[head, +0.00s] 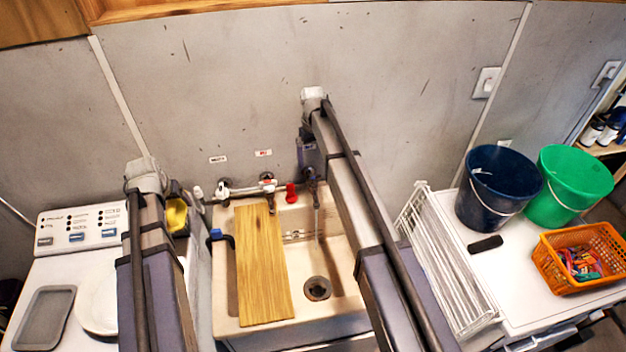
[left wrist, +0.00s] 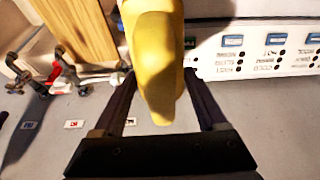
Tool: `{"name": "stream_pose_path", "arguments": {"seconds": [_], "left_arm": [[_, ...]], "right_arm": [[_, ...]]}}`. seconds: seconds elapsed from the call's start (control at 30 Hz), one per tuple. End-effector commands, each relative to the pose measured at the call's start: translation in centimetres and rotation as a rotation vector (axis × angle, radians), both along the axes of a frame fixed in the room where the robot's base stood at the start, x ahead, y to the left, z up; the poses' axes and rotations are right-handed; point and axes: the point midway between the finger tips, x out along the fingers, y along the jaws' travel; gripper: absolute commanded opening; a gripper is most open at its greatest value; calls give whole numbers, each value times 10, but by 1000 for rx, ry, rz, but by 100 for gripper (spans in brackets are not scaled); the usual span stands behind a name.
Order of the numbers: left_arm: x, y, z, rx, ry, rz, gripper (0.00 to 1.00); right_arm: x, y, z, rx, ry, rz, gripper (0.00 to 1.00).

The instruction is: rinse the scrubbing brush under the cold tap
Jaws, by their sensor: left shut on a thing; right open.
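My left gripper (head: 178,205) is shut on a yellow thing (head: 176,214), which seems to be the scrubbing brush. It fills the middle of the left wrist view (left wrist: 158,65) between the fingers; no bristles can be made out. It is held left of the sink (head: 225,318), outside the basin. My right gripper (head: 310,175) is open at the wall behind the sink's right part, by a dark tap spout (head: 316,197). A thin pale streak below the spout looks like running water. The cold tap's handle cannot be made out behind my right arm.
A wooden board (head: 262,265) lies across the sink's left part. A red knob (head: 291,193) and pipe fittings (head: 223,190) line the wall. A white rack (head: 445,262), dark blue bucket (head: 490,195), green bucket (head: 570,185) and orange basket (head: 560,275) stand right. A washing machine (head: 60,262) stands left.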

Motion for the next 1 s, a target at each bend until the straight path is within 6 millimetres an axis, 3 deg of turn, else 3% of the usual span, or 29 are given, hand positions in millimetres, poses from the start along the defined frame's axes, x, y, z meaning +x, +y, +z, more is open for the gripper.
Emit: {"name": "stream_pose_path", "arguments": {"seconds": [0.03, 0.5, 0.97, 1.0], "left_arm": [[0, 0, -15, 0, 0, 0, 23], [0, 0, -77, 0, 0, 0, 23], [0, 0, -84, 0, 0, 0, 23], [0, 0, -84, 0, 0, 0, 23]], "right_arm": [[0, 0, -14, 0, 0, 0, 100], [0, 0, -77, 0, 0, 0, 100], [0, 0, -84, 0, 0, 0, 100], [0, 0, -84, 0, 0, 0, 96]]}}
